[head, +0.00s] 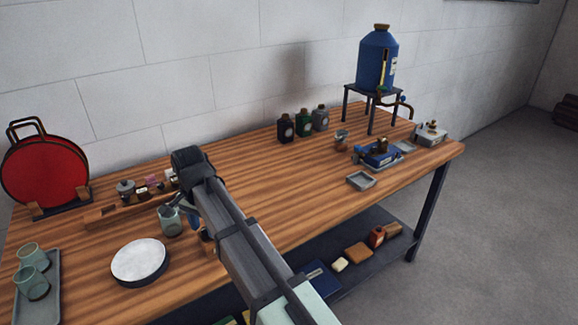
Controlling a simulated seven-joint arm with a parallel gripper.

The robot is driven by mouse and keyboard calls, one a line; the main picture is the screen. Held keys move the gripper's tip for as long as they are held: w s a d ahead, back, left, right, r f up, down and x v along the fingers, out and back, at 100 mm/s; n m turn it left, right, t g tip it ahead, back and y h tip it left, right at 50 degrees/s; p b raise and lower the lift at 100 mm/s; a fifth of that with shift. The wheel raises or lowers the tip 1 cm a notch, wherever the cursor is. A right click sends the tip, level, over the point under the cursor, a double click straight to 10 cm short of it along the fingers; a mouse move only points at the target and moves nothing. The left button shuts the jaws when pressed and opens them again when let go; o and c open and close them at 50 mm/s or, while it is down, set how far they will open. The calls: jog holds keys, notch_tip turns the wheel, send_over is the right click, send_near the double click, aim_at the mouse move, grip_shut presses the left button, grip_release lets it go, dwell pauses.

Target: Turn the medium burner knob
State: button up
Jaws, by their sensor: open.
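No part that I can clearly tell as the medium burner knob shows in the head view. A small blue device with dark and brass parts on top (379,153) sits at the right of the wooden bench, and a pale grey device with a small raised part (430,133) sits beyond it by the right end. A blue tank (377,60) stands on a dark four-legged stand (371,92) with a brass pipe and a small blue handle. My gripper (178,209) is at the left-middle of the bench, pointing down, open, close to a green cup (171,224); whether they touch is unclear.
The wooden bench (250,165) has free room in the middle. A white round disc (139,261), a tray with green cups (44,300), a red round case (46,175) and a rack of small jars lie left. Several dark bottles (304,124) stand at the back. A small grey tray (361,180) lies front right.

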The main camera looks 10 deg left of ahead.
aim_at(204, 229)
jog(key=m, duration=0.3)
jog(key=shift+r+m, duration=0.3)
jog(key=shift+m, duration=0.1)
notch_tip(204, 229, up, 13)
jog(key=a+r+n+y, duration=0.1)
jog(key=a+n+y, duration=0.2)
jog(key=a+y, duration=0.4)
jog(key=w+d+f+m+t, duration=0.1)
jog(key=w+d+f+m, duration=0.2)
jog(key=w+d, duration=0.8)
jog(key=w+d+f+m+t, duration=0.1)
jog(key=w+d+f+m, duration=0.2)
jog(key=w+d, duration=0.9)
jog(key=shift+w+d+f+t, duration=0.15)
jog(key=shift+d+f+t, duration=0.15)
jog(key=shift+d+f, duration=1.05)
jog(key=shift+d+r, duration=0.2)
